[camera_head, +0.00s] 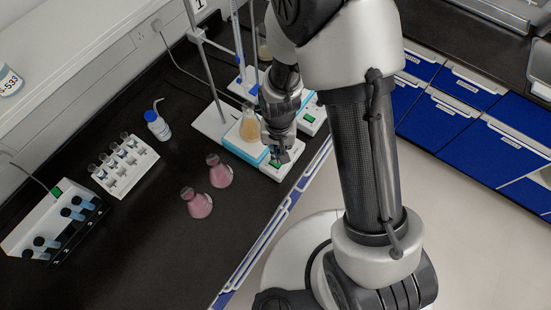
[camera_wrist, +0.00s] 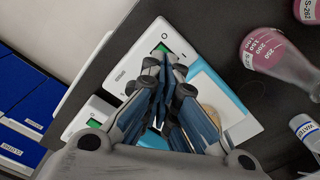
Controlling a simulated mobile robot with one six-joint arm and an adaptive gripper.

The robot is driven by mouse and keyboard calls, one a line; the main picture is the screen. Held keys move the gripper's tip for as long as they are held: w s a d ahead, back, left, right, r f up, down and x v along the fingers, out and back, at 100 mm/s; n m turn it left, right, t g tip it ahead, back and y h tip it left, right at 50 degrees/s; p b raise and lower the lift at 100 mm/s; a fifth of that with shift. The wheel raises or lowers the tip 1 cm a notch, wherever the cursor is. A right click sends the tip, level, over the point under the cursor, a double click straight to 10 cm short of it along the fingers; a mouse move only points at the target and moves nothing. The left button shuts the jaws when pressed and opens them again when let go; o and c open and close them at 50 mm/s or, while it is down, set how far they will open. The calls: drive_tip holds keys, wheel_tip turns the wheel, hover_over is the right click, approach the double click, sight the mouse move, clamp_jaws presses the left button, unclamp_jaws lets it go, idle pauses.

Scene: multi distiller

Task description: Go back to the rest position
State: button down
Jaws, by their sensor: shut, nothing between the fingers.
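My gripper (camera_head: 279,156) is low over the front control panel of a white stirrer (camera_head: 271,170) at the bench's front edge. In the wrist view my gripper (camera_wrist: 158,68) is shut and empty, its fingertips close to the green display (camera_wrist: 162,48) of that stirrer. I cannot tell whether the fingertips touch the panel. A flask of amber liquid (camera_head: 249,124) stands on the stirrer's blue-edged plate; my fingers mostly hide it in the wrist view.
Two pink flasks (camera_head: 220,172) (camera_head: 197,203) stand left of the stirrer. A white tube rack (camera_head: 124,164), a white bottle (camera_head: 157,126) and a pipette stand (camera_head: 54,226) are further left. A burette stand (camera_head: 208,60) rises behind. Blue cabinets (camera_head: 480,130) stand across the floor.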

drive_tip(key=shift+r, duration=0.5)
drive_tip(key=s+d+r+t+b, duration=0.1)
drive_tip(key=d+r+b, duration=0.2)
drive_tip(key=r, duration=0.5)
drive_tip(key=s+d+r+t+b, duration=0.1)
drive_tip(key=d+r+b, duration=0.15)
drive_tip(key=r, duration=0.55)
drive_tip(key=s+d+r+n+t+b, duration=0.1)
drive_tip(key=s+d+r+b, duration=0.3)
drive_tip(key=s, duration=0.7)
drive_tip(key=shift+s+d+r+n+t, duration=0.3)
drive_tip(key=shift+d+r+t, duration=0.4)
drive_tip(key=shift+r+t, duration=0.15)
